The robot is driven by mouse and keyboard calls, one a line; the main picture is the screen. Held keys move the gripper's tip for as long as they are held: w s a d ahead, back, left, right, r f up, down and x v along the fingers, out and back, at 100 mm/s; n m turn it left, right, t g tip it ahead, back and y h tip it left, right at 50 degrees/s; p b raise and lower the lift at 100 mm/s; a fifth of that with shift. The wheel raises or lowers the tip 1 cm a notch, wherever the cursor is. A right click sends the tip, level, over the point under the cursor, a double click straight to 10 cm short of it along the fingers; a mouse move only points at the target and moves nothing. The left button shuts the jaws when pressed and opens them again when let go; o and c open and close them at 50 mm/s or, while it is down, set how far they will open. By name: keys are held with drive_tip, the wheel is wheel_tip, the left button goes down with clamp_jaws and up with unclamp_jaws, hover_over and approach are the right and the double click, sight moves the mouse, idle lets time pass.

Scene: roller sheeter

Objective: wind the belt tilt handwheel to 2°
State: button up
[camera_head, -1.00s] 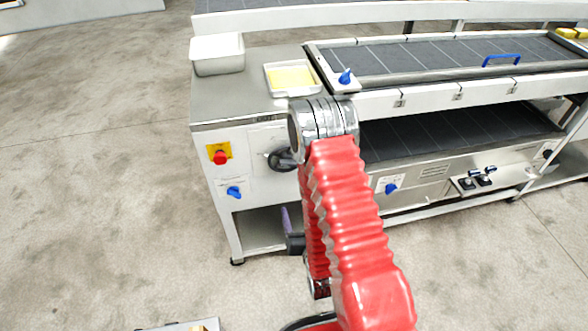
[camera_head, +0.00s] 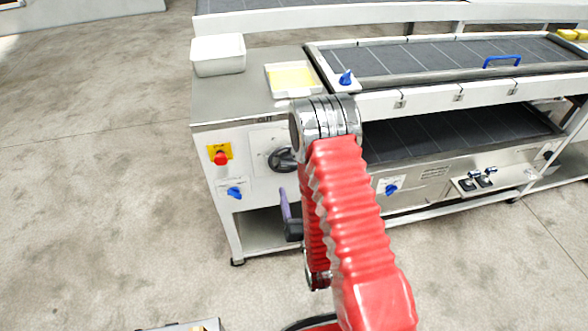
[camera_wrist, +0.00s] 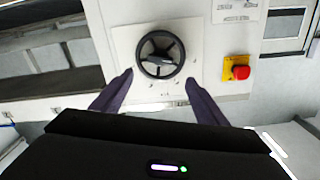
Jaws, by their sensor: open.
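The belt tilt handwheel is a black spoked wheel (camera_wrist: 161,54) on a pale plate on the machine's front panel. In the head view the handwheel (camera_head: 281,160) is partly hidden behind my arm. Small marks lie around its lower rim, too small to read. My gripper (camera_wrist: 158,82) is open in the wrist view, its two dark purple fingers spread apart below the wheel, one on each side. Nothing is between them. The fingers look apart from the wheel. In the head view part of my gripper shows as a purple finger (camera_head: 285,207) beside my arm, below the wheel.
A red emergency button on a yellow plate (camera_wrist: 237,68) sits right of the wheel in the wrist view. Blue knobs (camera_head: 234,192) (camera_head: 391,189) sit on the front panel. A white bin (camera_head: 218,55) and a tray with yellow contents (camera_head: 270,79) stand on top.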

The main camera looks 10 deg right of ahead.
sight(291, 165)
drive_tip(key=w, duration=1.1)
drive_tip(key=shift+w, duration=0.2)
drive_tip(key=shift+c, duration=0.3)
drive_tip(key=c, duration=0.9)
drive_tip(key=shift+d, duration=0.35)
drive_tip(key=shift+c, duration=0.2)
drive_tip(key=shift+a, duration=0.1)
drive_tip(key=shift+c, duration=0.3)
